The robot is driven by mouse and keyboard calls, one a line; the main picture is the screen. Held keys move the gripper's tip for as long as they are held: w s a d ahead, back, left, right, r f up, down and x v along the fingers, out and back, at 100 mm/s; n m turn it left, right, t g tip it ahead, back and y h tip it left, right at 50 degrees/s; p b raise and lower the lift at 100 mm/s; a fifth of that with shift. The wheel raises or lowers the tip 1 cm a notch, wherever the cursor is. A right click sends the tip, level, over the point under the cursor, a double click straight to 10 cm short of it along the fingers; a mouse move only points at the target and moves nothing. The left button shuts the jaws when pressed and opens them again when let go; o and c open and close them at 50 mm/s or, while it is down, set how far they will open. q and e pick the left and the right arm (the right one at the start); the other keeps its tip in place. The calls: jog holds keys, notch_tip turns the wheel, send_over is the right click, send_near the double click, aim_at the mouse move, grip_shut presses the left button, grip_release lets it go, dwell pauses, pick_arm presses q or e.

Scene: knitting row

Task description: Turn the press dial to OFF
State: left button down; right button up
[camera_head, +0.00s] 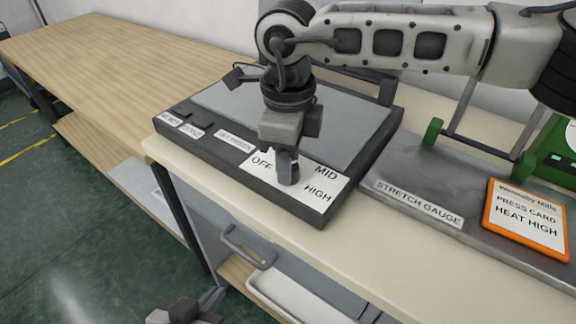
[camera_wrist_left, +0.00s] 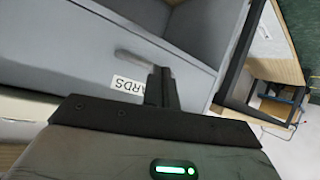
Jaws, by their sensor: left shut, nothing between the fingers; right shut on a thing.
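The press (camera_head: 345,133) is a dark slab with a grey top plate on the bench. Its white dial label (camera_head: 318,190) reads OFF at left, MID at upper right and HIGH at lower right. My right gripper (camera_head: 288,178) points down onto the middle of this label and is shut on the dial. The gripper hides the dial, so I cannot tell its pointer's direction. My left gripper is shut and empty, low in front of the bench; part of it shows at the bottom of the head view, and its fingers (camera_wrist_left: 160,88) show in the left wrist view before a grey drawer front.
A stretch gauge (camera_head: 418,204) and an orange-framed press card (camera_head: 527,218) reading HEAT HIGH stand right of the press. A drawer handle (camera_head: 248,248) sticks out below the bench's front edge. The wooden bench top (camera_head: 110,60) at left is clear.

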jog(key=n+b, duration=0.2)
jog(key=n, duration=0.3)
jog(key=shift+f+n, duration=0.1)
jog(key=shift+n, duration=0.2)
jog(key=n+b, duration=0.1)
jog(key=n, duration=0.1)
jog(key=shift+n, duration=0.4)
jog(key=n+b, duration=0.1)
jog(key=n, duration=0.2)
jog(key=shift+n, duration=0.3)
jog(key=n, duration=0.2)
jog(key=shift+n, duration=0.3)
jog(key=n, duration=0.3)
jog(key=shift+n+b, duration=0.3)
jog(key=shift+b, duration=0.1)
pick_arm(q)
notch_tip(320, 180, down, 2)
jog(key=shift+d+f+t, duration=0.1)
jog(key=shift+f+t, duration=0.05)
jog(key=shift+t, duration=0.15)
pick_arm(e)
jog(key=n, duration=0.4)
jog(key=shift+n, duration=0.4)
pick_arm(q)
jog(key=shift+w, duration=0.1)
pick_arm(e)
jog(key=o, duration=1)
